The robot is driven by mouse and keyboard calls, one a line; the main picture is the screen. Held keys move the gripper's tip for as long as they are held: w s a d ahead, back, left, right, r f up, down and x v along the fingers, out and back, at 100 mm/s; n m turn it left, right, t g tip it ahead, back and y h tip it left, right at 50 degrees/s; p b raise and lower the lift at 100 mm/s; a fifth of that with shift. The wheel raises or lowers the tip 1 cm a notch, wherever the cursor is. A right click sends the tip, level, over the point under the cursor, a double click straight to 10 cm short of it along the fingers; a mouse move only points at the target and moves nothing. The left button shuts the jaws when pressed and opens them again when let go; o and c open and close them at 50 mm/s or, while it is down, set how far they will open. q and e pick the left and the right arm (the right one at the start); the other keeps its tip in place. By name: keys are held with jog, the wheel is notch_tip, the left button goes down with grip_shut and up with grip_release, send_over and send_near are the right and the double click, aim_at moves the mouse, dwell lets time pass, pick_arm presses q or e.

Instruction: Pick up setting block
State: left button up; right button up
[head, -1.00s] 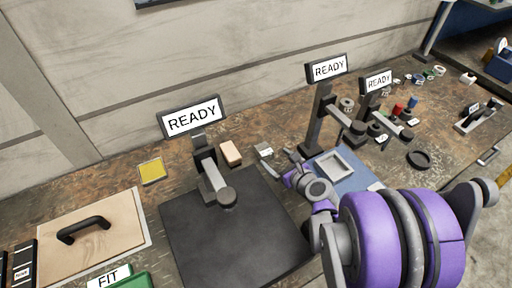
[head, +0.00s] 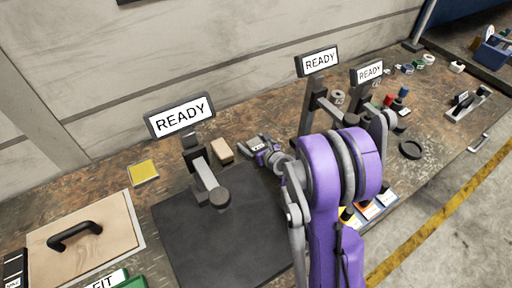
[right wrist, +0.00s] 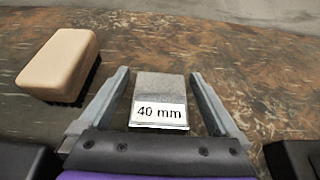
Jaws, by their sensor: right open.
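The setting block (right wrist: 161,88) is a small grey block with a white "40 mm" label on its near face. It sits on the brown worktop. My right gripper (right wrist: 159,74) is open, with one finger on each side of the block. Narrow gaps show between the fingers and the block in the right wrist view. In the head view my right gripper (head: 256,144) is low at the worktop, just right of a tan block, and largely hides the setting block. My left gripper is not in view.
The tan block (right wrist: 60,63) lies left of my right gripper; it also shows in the head view (head: 222,151). A microscope-like stand with a READY sign (head: 180,117) and a dark mat (head: 190,240) are nearby. Another READY stand (head: 317,62) rises to the right.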

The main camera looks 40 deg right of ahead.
jog(key=shift+w+f, duration=0.1)
jog(key=shift+w, duration=0.15)
grip_shut()
dwell(0.3)
